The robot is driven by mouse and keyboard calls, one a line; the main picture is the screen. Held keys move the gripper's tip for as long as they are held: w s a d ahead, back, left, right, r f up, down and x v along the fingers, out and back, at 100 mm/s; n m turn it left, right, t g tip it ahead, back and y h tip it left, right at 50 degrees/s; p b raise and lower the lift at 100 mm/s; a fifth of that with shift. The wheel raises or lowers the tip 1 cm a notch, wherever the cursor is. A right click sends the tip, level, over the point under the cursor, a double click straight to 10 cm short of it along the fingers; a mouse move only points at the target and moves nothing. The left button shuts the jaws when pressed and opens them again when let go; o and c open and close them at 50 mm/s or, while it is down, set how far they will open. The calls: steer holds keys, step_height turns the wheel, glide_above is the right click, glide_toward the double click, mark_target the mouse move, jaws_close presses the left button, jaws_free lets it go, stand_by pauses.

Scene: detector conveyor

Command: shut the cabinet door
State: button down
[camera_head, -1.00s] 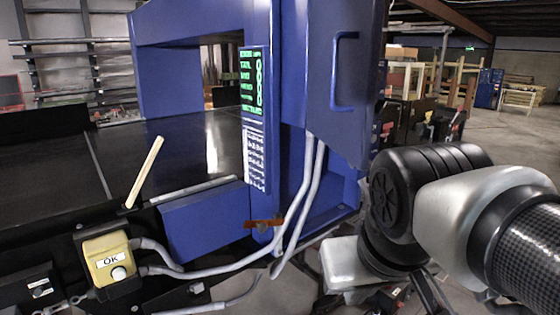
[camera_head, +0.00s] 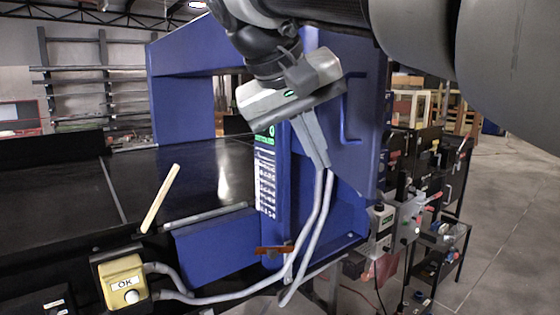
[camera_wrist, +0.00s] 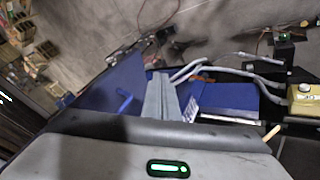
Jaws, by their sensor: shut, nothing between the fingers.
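The blue cabinet door (camera_head: 368,125) hangs on the right of the blue detector cabinet, with a blue bar handle (camera_head: 347,122) on its face. It appears to stand out at an angle from the cabinet; how far is hard to tell. The door (camera_wrist: 108,92) and handle (camera_wrist: 125,102) also show in the wrist view, left of the fingers. My gripper (camera_head: 321,160) reaches down from above, fingers pressed together, empty, in front of the cabinet and left of the handle. Its fingers (camera_wrist: 160,97) show in the wrist view. Contact with the door cannot be told.
A black conveyor (camera_head: 130,185) runs to the left, with a wooden stick (camera_head: 160,198) by its edge. A yellow OK button box (camera_head: 122,282) stands in front. Grey cables (camera_head: 318,225) hang below my gripper. A cluttered rack (camera_head: 435,255) stands at right, beside open floor.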

mark_target(354, 183)
steer(key=shift+w+d+f, duration=0.75)
steer(key=shift+d+f, duration=0.35)
steer(key=shift+d, duration=0.1)
steer(key=shift+w+d+f, duration=0.8)
steer(key=shift+d+f, duration=0.35)
steer(key=shift+d, duration=0.1)
steer(key=shift+w+d+f, duration=0.75)
steer(key=shift+d+f, duration=0.35)
steer(key=shift+d, duration=0.1)
steer(key=shift+d, duration=0.1)
